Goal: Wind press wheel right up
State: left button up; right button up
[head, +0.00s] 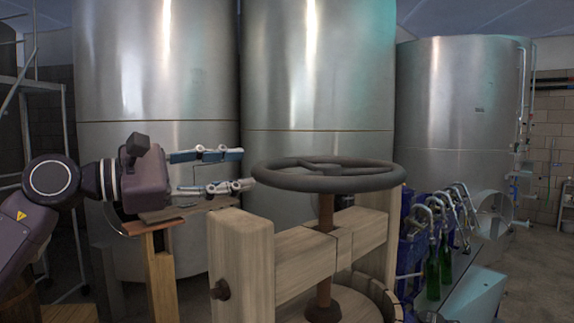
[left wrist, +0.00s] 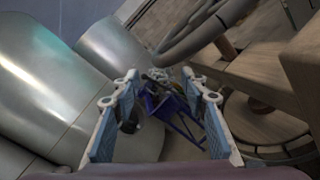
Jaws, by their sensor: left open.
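The press wheel (head: 325,185) is a dark round handwheel lying flat on top of a brown upright screw (head: 325,213) in a wooden press frame (head: 243,255). In the left wrist view part of its rim (left wrist: 197,37) curves across the upper right. My left gripper (head: 245,170) is level with the wheel, just left of the rim, pointing right. Its two fingers are apart with nothing held between them. In the left wrist view the open fingers (left wrist: 161,78) show, with the rim beyond and to their right. My right gripper is not in view.
Large steel tanks (head: 318,75) stand behind the press. A wooden post with a small top (head: 162,270) stands below my left gripper. Open floor lies at far right.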

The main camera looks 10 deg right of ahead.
aim_at(288, 165)
pick_arm(q)
jog(key=p+x, duration=0.3)
jog(key=x, duration=0.6)
jog(key=shift+w+d+r+p, duration=0.15)
jog(key=shift+d+p, duration=0.15)
jog(key=shift+p, duration=0.1)
jog(key=shift+w+d, duration=0.3)
jog(key=shift+d, duration=0.35)
jog(key=shift+c, duration=0.3)
jog(key=c, duration=1)
grip_shut()
